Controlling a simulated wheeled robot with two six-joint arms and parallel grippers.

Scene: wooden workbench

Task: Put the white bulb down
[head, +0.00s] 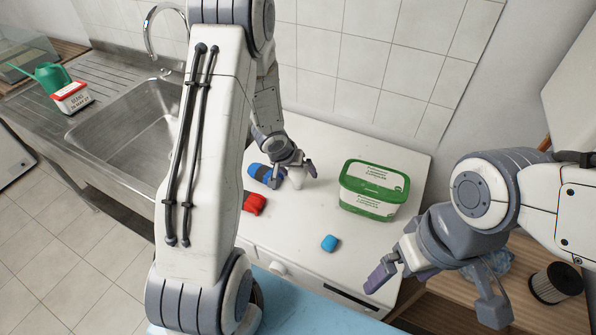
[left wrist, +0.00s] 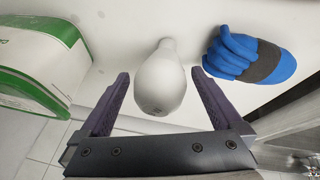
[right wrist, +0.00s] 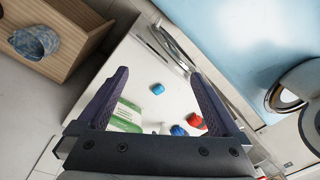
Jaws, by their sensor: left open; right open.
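The white bulb (head: 297,180) is on the white worktop (head: 300,225), beside a blue and dark object. In the left wrist view the bulb (left wrist: 160,82) lies between my left gripper's fingers, with a gap on each side. My left gripper (head: 294,172) is open around it, low over the worktop. The gripper partly hides the bulb in the head view. My right gripper (head: 437,293) is open and empty, in front of and to the right of the worktop.
A blue glove-like object (left wrist: 245,55) lies close beside the bulb. A red item (head: 254,203), a small blue item (head: 329,243) and a green-and-white tub (head: 372,190) are on the worktop. A sink (head: 130,125) is at left. Clear worktop lies between the red item and the tub.

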